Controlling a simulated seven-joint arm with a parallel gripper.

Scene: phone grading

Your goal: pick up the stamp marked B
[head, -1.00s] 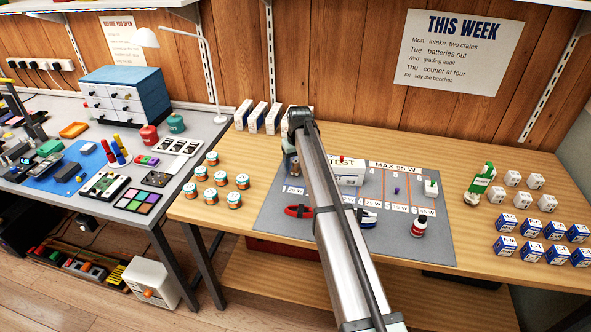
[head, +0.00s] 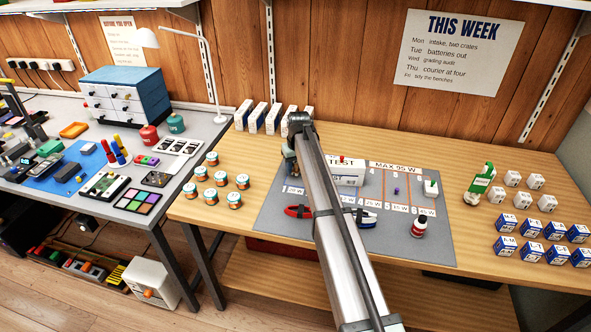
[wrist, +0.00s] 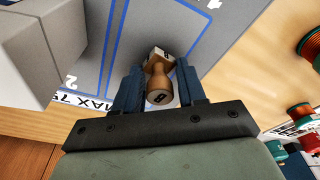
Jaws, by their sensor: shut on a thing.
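The stamp (wrist: 158,71) has a turned wooden handle with a dark letter on its round end, which looks like a B, and a pale block base. It shows in the wrist view between the two dark fingers of my gripper (wrist: 157,84). The gripper is shut on the handle, and the stamp is over the grey mat (wrist: 190,62) with blue lines. I cannot tell whether the base touches the mat. In the head view my arm hides most of the gripper and the stamp.
A white TEST box (head: 347,178) stands just right of my arm.

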